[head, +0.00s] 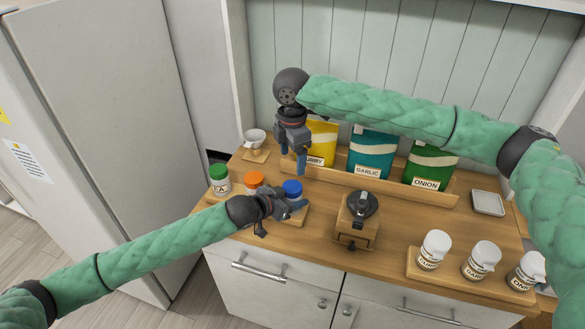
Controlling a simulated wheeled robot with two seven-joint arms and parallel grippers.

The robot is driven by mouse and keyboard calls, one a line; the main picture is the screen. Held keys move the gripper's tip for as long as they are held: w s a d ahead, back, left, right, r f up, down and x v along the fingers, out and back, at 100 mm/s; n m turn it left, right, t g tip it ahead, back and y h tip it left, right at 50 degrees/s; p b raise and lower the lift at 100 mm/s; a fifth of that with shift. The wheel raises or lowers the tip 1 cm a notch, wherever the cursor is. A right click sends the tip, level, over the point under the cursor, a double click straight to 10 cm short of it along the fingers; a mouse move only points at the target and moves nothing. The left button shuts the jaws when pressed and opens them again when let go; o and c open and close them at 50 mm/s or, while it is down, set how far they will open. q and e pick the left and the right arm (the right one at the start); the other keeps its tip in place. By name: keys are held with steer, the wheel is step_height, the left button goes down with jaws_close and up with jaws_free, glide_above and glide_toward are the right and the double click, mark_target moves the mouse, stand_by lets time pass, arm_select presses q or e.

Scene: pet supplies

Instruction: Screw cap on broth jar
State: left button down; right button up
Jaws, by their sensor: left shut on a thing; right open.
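A jar with a blue cap (292,187) stands at the right end of a row of small jars on the left part of the wooden counter. My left gripper (289,204) is shut on this blue-capped jar from the front left, and its fingers hide most of the body. Whether the cap sits fully down is too small to tell. My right gripper (293,164) is open and empty, pointing down just above and behind the blue cap. I cannot read which jar is the broth jar.
An orange-capped jar (254,181) and a green-capped jar (219,178) stand to the left. A wooden grinder (356,222) is to the right. Bags of curry, garlic (369,155) and onion stand behind. Several white jars (433,250) sit on a board at front right.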

steer(key=shift+r, duration=0.75)
arm_select(q)
steer(key=shift+c, duration=2.4)
jaws_free()
arm_select(e)
steer(key=shift+f, duration=0.1)
arm_select(q)
steer(key=shift+s+a+b, duration=0.35)
steer(key=shift+a+b, duration=0.05)
steer(key=shift+a, duration=0.05)
steer(key=b+v, duration=0.2)
steer(key=v, duration=0.3)
steer(key=shift+s+a+r, duration=0.15)
steer(key=shift+a+r, duration=0.05)
steer(key=shift+a, duration=0.05)
arm_select(e)
step_height(320, 180, down, 3)
steer(key=shift+r, duration=0.1)
arm_select(q)
steer(key=shift+s+a+r, duration=0.3)
steer(key=shift+a, duration=0.05)
arm_select(e)
steer(key=shift+a+f, duration=0.1)
steer(key=shift+f, duration=0.1)
